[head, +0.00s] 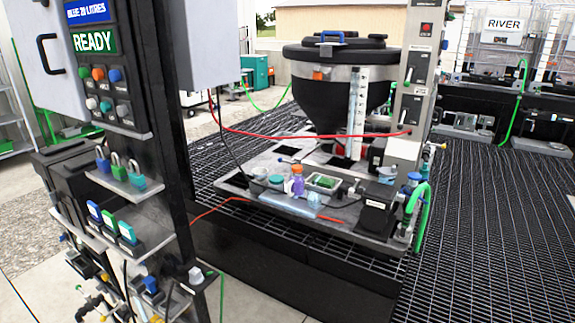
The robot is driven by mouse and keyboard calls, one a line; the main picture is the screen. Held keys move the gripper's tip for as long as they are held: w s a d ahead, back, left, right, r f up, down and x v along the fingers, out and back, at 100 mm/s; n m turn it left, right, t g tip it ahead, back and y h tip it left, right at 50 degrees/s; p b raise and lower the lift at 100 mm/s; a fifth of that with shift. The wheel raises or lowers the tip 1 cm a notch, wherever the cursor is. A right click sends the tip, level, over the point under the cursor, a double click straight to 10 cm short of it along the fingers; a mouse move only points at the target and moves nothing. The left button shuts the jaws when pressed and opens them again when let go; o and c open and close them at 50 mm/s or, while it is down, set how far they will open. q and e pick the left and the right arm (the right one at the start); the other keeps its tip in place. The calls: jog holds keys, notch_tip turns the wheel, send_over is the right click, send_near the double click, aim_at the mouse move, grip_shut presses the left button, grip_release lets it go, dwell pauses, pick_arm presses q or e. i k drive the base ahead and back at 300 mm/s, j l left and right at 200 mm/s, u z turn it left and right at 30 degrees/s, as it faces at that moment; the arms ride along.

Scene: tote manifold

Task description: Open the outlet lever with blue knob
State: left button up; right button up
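Neither of my grippers shows in the head view. A blue knob (414,177) sits above the pipe fittings at the front right corner of the tank stand, beside green hoses. Another blue handle (150,284) is low on the dark panel post at the left, among small valves. I cannot tell which of these is the outlet lever, or whether any is open or shut.
A dark panel post (165,110) with buttons and padlocks fills the left. A black tank (335,75) stands behind a bench tray (300,205) holding small bottles. A red cable (290,134) crosses to a grey control column (411,95). Black grating (490,220) is clear at the right.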

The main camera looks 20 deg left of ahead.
aim_at(280, 160)
jog(key=i+j, duration=0.15)
jog(key=i, duration=0.35)
jog(key=i+j, duration=0.15)
jog(key=i, duration=0.3)
jog(key=i+j, duration=0.15)
jog(key=i, duration=0.35)
jog(key=i+j, duration=0.2)
jog(key=i, duration=0.3)
